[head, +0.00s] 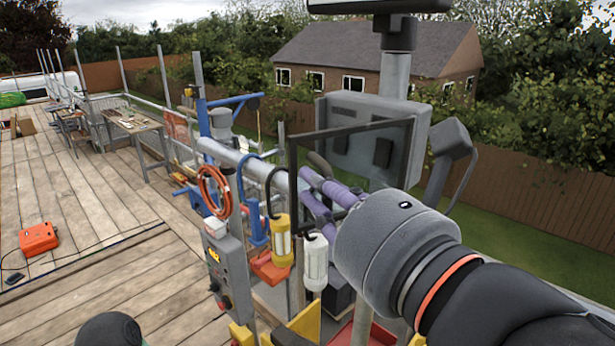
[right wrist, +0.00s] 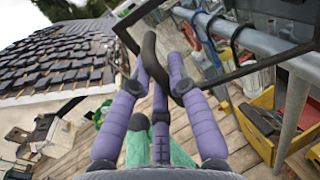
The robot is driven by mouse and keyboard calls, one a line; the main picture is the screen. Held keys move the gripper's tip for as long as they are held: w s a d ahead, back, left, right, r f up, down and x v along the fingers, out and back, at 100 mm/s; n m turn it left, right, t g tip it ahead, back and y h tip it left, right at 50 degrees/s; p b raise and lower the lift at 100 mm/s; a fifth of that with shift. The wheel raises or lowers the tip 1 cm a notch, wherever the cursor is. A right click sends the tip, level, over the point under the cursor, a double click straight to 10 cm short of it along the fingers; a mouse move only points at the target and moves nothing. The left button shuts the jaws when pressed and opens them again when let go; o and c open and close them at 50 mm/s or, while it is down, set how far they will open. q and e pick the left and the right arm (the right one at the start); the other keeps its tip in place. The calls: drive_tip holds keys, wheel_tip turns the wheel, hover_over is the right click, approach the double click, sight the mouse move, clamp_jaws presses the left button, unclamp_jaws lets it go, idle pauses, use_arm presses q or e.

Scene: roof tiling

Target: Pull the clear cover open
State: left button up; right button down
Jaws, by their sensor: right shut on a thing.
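The clear cover is a see-through pane in a dark rectangular frame (head: 292,185), standing upright in the middle of the head view. Its frame (right wrist: 236,74) also crosses the top of the right wrist view. A dark curved handle (head: 320,163) is at the cover, and it shows between the purple fingers in the right wrist view (right wrist: 150,55). My right gripper (head: 312,186) has its purple fingers at the cover and is shut on the handle. The fingers partly hide the contact.
A grey box (head: 350,105) on a post stands behind the cover. A grey pipe (head: 245,165), an orange hose coil (head: 214,190), a yellow lamp (head: 281,240) and a white lamp (head: 315,262) are close by. Open wooden deck (head: 90,210) lies left.

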drive_tip(key=shift+s+d, duration=1.25)
drive_tip(key=c, duration=1.4)
unclamp_jaws()
drive_tip(key=shift+s, duration=0.1)
drive_tip(key=shift+r, duration=0.1)
wheel_tip(320, 180, up, 10)
drive_tip(key=shift+f, duration=0.1)
